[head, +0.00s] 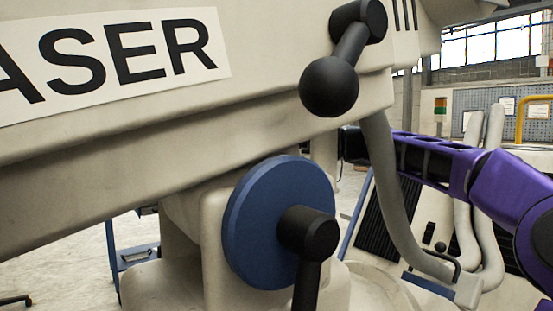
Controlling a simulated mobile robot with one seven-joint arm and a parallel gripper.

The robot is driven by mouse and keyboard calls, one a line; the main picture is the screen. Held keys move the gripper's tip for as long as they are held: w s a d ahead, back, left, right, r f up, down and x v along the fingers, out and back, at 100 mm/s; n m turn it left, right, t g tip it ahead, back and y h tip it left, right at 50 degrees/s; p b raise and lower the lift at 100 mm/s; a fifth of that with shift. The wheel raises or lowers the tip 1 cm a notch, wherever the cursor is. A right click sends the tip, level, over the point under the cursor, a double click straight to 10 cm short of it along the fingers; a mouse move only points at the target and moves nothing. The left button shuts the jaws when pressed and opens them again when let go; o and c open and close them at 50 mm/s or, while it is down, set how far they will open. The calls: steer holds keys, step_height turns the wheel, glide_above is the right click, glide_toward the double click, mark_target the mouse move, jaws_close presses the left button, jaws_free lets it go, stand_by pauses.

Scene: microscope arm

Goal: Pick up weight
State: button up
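I cannot make out any thing that is plainly the weight. My purple arm comes in from the right edge and reaches left behind the hanging grey tube. Its black end, where my gripper (352,143) sits, shows only in part beside the pale machine body. Its fingers cannot be made out, and neither can anything between them.
A large pale machine arm (110,170) with a lettered label fills the left and top. A black ball lever (329,87) hangs from it. Below are a blue disc (275,215) and its black handle (309,236). Pale tubes (488,180) stand at right.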

steer(key=shift+a, duration=0.15)
steer(key=shift+c, duration=0.4)
jaws_close()
steer(key=shift+r, duration=0.1)
steer(key=shift+r, duration=0.15)
stand_by(0.7)
